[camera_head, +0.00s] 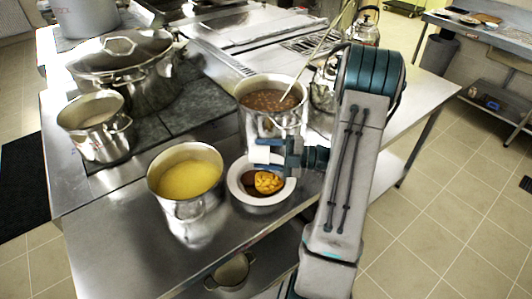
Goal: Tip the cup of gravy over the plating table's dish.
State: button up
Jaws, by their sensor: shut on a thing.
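My gripper (281,154) is shut on a small white cup (259,154). It holds the cup above the back rim of the dish, in front of the pot of brown stew. The cup's mouth and contents cannot be made out, and its tilt is unclear. The dish (238,190) is a round bowl with a wide white rim. It stands on the steel plating table (128,236) near its front edge. In it lie an orange-yellow food portion (269,182) and something dark brown on the left side.
A steel pot of yellow food (188,180) stands close left of the dish. A pot of brown stew (270,101) with a long utensil stands just behind. A lidded stockpot (124,70) and a saucepan (93,124) stand back left. The table's front left is clear.

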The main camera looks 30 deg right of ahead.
jog(key=shift+w+a+g+h, duration=0.15)
jog(key=shift+g+h, duration=0.15)
jog(key=shift+h, duration=0.3)
jog(key=h, duration=0.1)
jog(key=r+g+h+p, duration=0.1)
jog(key=shift+w+a+r+g+h, duration=0.1)
jog(key=shift+w+a+g+h, duration=0.05)
jog(key=shift+a+g+h, duration=0.15)
jog(key=h, duration=0.1)
jog(key=g+h+p, duration=0.1)
jog(key=h+p, duration=0.1)
jog(key=shift+w+a+r+g, duration=0.1)
jog(key=shift+a+r+g, duration=0.2)
jog(key=shift+r, duration=0.1)
jog(key=g+h+p, duration=0.1)
jog(key=p, duration=0.1)
jog(key=shift+r+h+p, duration=0.15)
jog(key=shift+h+p, duration=0.15)
jog(key=shift+p, duration=0.05)
jog(key=h+p, duration=0.1)
jog(key=p, duration=0.3)
jog(key=shift+g+h+p, duration=0.3)
jog(key=shift+g, duration=0.1)
jog(key=shift+w+a+f+g+h, duration=0.1)
jog(key=shift+f+g+h, duration=0.3)
jog(key=shift+g+h, duration=0.5)
jog(key=shift+f+h, duration=0.25)
jog(key=shift+h, duration=0.25)
jog(key=shift+r+h, duration=0.1)
jog(key=shift+h, duration=0.4)
